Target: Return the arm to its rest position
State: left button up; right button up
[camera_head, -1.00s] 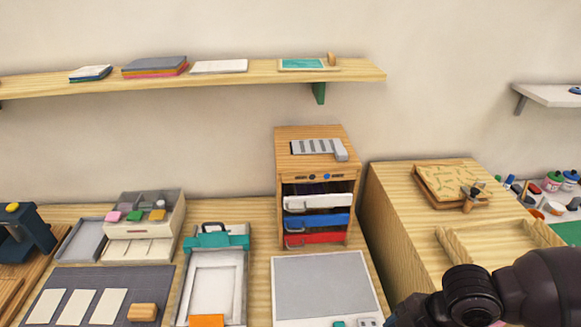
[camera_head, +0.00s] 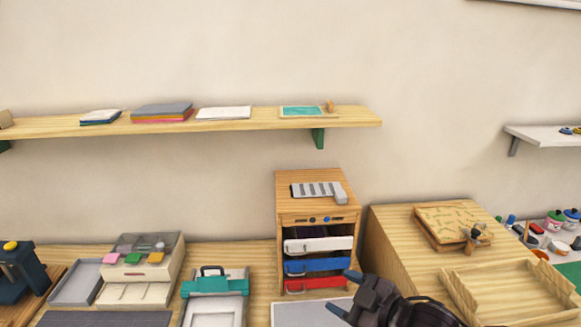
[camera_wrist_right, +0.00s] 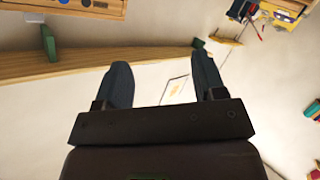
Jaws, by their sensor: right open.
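My right gripper (camera_head: 345,292) is at the bottom of the head view, in front of the small drawer cabinet and above the grey-and-white board (camera_head: 298,314). In the right wrist view its two dark fingers (camera_wrist_right: 163,84) stand wide apart with nothing between them. The wooden drawer cabinet (camera_head: 318,212) holds white, blue and red drawers, and a grey slotted piece (camera_head: 318,191) lies on its top. The gripper is apart from these things. My left gripper does not show.
A shelf (camera_head: 230,121) with paper stacks runs along the wall. A teal-clamped press (camera_head: 215,284) and a stamp-pad box (camera_head: 142,268) stand on the bench at left. A wooden block with a tray (camera_head: 510,290) stands at right. A white shelf (camera_head: 545,137) is at far right.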

jog(key=s+d+f+m+t+h, duration=0.35)
jog(key=d+f+m+h, duration=0.35)
jog(key=d+f+m, duration=0.3)
jog(key=s+d+f+m+g+h, duration=0.1)
jog(key=s+d+f, duration=0.2)
jog(key=s+f, duration=0.3)
jog(key=s+d+f+m+g+h+b, duration=0.1)
jog(key=s+d+f+m+h, duration=0.1)
jog(key=s+d+f, duration=0.2)
jog(key=s+f, duration=0.2)
jog(key=s, duration=0.2)
jog(key=shift+f+m, duration=0.25)
jog(key=shift+m, duration=0.05)
jog(key=shift+s+g, duration=0.1)
jog(key=shift+g, duration=0.15)
